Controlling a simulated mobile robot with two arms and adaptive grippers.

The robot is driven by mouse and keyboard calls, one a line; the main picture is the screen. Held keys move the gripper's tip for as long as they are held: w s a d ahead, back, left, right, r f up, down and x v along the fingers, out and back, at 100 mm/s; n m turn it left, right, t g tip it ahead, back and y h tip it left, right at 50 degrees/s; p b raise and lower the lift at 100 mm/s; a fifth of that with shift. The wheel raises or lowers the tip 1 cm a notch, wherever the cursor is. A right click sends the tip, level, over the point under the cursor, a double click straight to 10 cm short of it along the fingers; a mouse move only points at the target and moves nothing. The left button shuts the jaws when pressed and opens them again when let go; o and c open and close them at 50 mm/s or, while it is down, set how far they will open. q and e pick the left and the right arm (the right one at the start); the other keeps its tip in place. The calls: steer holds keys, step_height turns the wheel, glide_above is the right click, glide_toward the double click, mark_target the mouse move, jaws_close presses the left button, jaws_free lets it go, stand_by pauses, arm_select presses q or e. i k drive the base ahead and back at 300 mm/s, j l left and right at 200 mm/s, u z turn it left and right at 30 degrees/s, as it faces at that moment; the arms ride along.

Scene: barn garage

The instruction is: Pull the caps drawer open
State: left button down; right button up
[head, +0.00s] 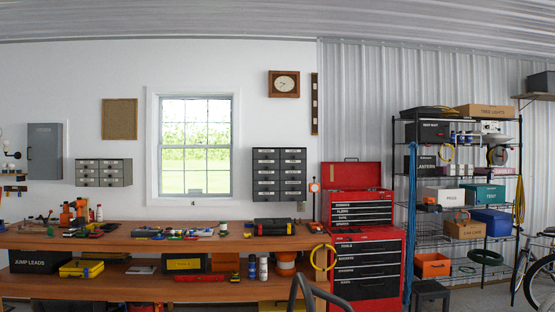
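A dark drawer cabinet (279,174) with two columns of small labelled drawers hangs on the white wall, right of the window. A smaller grey drawer cabinet (103,172) hangs left of the window. The labels on both are too small to read, so I cannot tell which drawer is the caps drawer. All their drawers look closed. A red tool chest (324,232) with black labelled drawers stands on the floor at the right end of the bench; its top lid is up and its drawers look closed. Neither of my grippers is in view.
A long wooden workbench (120,243) with tools and a lower shelf runs under both wall cabinets. A dark curved frame (303,288) rises before the bench at bottom centre. A black stool (431,291), a loaded wire shelf (400,185) and a bicycle (540,280) stand right.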

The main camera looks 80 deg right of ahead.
mark_target(286, 154)
steer(key=z, duration=2.8)
steer(key=i+l+z, duration=0.2)
steer(key=l, duration=0.15)
steer(key=l+z, duration=0.2)
steer(key=l, duration=0.2)
steer(key=i+l+z, duration=0.45)
steer(key=l, duration=0.2)
steer(key=i+l+z, duration=0.5)
steer(key=i+l, duration=0.2)
steer(key=i+u, duration=0.45)
steer(key=i+l+u, duration=0.25)
steer(key=i+u, duration=0.2)
steer(key=i, duration=0.15)
steer(key=i+j+u, duration=0.2)
steer(key=i+u, duration=0.25)
steer(key=i, duration=0.55)
steer(key=i+l+u, duration=0.15)
steer(key=i+u, duration=0.25)
steer(key=i, duration=0.65)
steer(key=i+u, duration=0.35)
steer(key=i, duration=0.2)
steer(key=i+u, duration=0.3)
steer(key=i, duration=0.2)
steer(key=i+l+u, duration=0.35)
steer(key=i, duration=0.15)
steer(key=i+j+u, duration=0.15)
steer(key=i, duration=0.35)
steer(key=i+j+u, duration=0.2)
steer(key=i, duration=0.25)
